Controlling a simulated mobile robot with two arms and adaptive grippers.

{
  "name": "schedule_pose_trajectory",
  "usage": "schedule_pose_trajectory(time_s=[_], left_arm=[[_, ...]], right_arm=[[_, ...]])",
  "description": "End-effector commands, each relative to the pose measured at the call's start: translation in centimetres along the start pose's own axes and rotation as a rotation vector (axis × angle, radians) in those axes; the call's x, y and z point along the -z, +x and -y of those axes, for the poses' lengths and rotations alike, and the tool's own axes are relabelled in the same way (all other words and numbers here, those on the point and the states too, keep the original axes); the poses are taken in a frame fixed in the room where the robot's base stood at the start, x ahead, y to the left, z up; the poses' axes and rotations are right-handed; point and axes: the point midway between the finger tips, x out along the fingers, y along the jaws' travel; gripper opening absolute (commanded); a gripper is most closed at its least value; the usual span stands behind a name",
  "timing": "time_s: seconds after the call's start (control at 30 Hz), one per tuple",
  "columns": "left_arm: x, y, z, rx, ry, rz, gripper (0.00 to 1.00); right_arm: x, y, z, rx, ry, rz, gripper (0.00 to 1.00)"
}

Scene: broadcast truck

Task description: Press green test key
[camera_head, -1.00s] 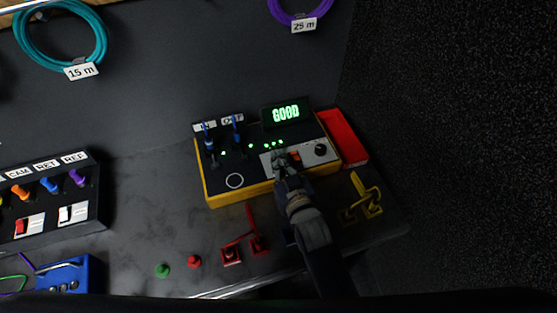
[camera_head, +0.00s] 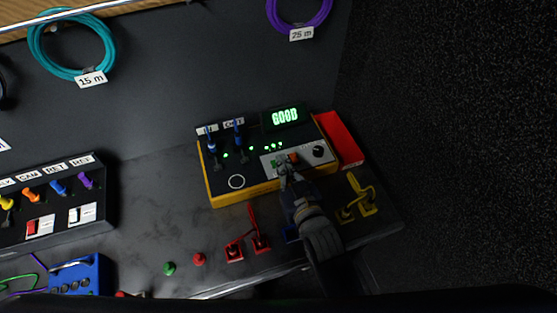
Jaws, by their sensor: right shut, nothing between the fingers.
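A yellow-cased cable tester (camera_head: 261,187) with a black top stands on the dark bench. Its display (camera_head: 285,117) reads GOOD in green, and several green lights are lit below it. Blue plugs (camera_head: 238,133) stand in the sockets marked IN and OUT. My right gripper (camera_head: 284,168) is shut and empty, with its tips at the light key panel (camera_head: 268,160). A green key (camera_head: 280,160) shows partly at the tips, beside an orange-red key (camera_head: 293,157). I cannot tell whether the tips touch the green key. My left gripper is not in view.
A red tray (camera_head: 341,140) adjoins the tester on the right. Red connectors (camera_head: 248,247), yellow connectors (camera_head: 358,203), and a green cap (camera_head: 169,268) lie in front. A labelled switch panel (camera_head: 52,211) and a blue box (camera_head: 78,275) stand left.

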Motion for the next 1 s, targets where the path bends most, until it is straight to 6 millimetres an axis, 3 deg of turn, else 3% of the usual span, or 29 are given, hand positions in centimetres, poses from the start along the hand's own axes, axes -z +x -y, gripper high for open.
schedule_pose_trajectory(time_s=[0.1, 0.33, 1.0], left_arm=[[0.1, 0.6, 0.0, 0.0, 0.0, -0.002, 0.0], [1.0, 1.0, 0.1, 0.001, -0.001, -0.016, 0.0], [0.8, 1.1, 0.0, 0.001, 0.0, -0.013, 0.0]], right_arm=[[-0.2, -2.2, 0.0, 0.0, -0.001, 0.001, 0.0], [0.1, -4.9, 0.0, 0.0, -0.002, -0.002, 0.0], [0.2, -5.5, 0.0, 0.0, -0.001, -0.003, 0.0]])
